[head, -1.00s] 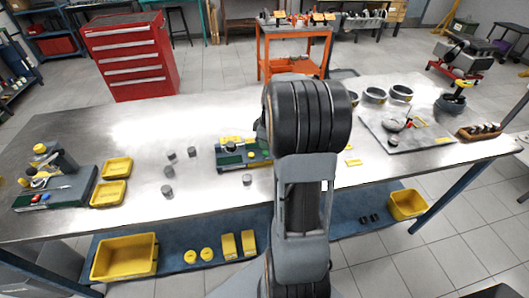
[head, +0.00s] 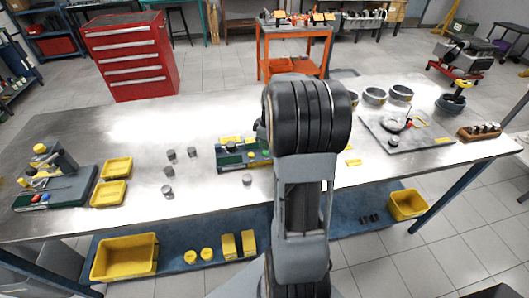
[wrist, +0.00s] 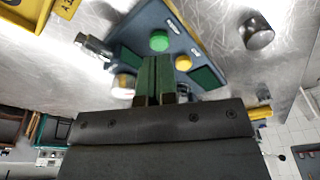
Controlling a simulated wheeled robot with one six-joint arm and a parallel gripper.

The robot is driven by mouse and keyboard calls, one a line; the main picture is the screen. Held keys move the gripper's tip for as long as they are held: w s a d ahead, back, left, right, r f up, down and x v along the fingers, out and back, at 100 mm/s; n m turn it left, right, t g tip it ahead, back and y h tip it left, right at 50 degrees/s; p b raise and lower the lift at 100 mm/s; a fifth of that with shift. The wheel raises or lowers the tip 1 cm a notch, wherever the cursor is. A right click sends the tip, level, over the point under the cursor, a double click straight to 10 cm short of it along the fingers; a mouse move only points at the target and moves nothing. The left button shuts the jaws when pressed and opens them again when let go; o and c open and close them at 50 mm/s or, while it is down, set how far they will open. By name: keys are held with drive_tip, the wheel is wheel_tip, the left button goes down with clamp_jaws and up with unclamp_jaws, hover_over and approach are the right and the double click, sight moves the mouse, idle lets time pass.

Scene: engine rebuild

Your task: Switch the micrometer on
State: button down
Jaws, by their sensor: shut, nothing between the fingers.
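In the head view the unit (head: 232,166) sits mid-bench, partly behind my arm. My gripper (wrist: 157,60) is shut and empty, its green fingers over the unit with the tips just below the green button in the picture. I cannot tell whether they touch it. My gripper is hidden behind my arm in the head view.
Small metal cylinders (head: 168,192) stand on the bench left of the unit. Yellow trays (head: 108,193) and another fixture (head: 62,192) with red and blue buttons are at the far left. Metal rings (head: 401,92) and a grey plate (head: 393,140) are at the right.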

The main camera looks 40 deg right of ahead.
sight(266, 152)
drive_tip(key=shift+f, duration=0.1)
idle(0.3)
drive_tip(key=shift+f+b, duration=1.15)
drive_tip(key=shift+f, duration=0.2)
drive_tip(key=shift+r, duration=0.1)
drive_tip(key=shift+r+p, duration=2.2)
drive_tip(key=shift+r, duration=0.8)
